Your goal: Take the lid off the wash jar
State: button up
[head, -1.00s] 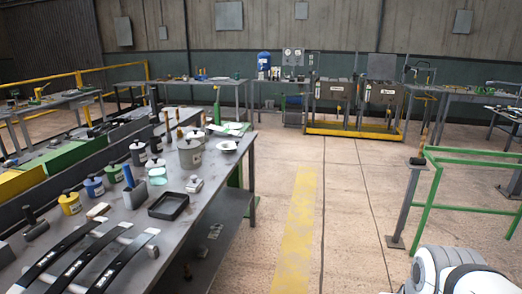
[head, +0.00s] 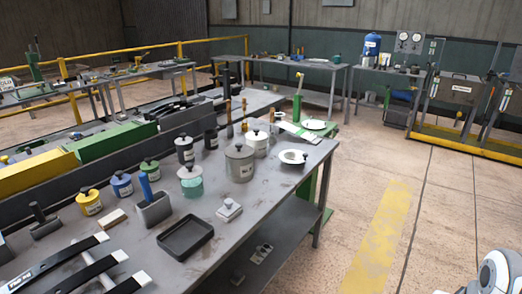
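Several lidded jars stand upright on the grey workbench (head: 265,205). A teal glass jar (head: 192,188) has a grey lid (head: 190,172) with a dark knob. Behind it to the right stand a large grey jar (head: 240,166) and a pale jar (head: 261,147), both with knobbed lids on. Smaller yellow (head: 89,204), blue (head: 122,187) and green (head: 150,172) jars stand to the left, also lidded. The labels are too small to read, so I cannot tell which is the wash jar. My gripper is not in view; a white part of my arm shows at the lower right.
A black tray (head: 185,237), a grey holder (head: 153,211) with a blue handle, and a small pale block (head: 229,210) lie in front of the jars. A white dish (head: 292,157) is near the bench's right edge. The floor right of the bench is clear.

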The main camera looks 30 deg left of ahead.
aim_at(190, 171)
jog(key=u, duration=0.55)
jog(key=i, duration=1.25)
jog(key=u, duration=1.5)
jog(key=i, duration=0.7)
jog(key=u, duration=0.15)
jog(key=k, duration=0.9)
jog(key=u, duration=0.2)
jog(key=i, duration=0.85)
jog(key=z, duration=0.1)
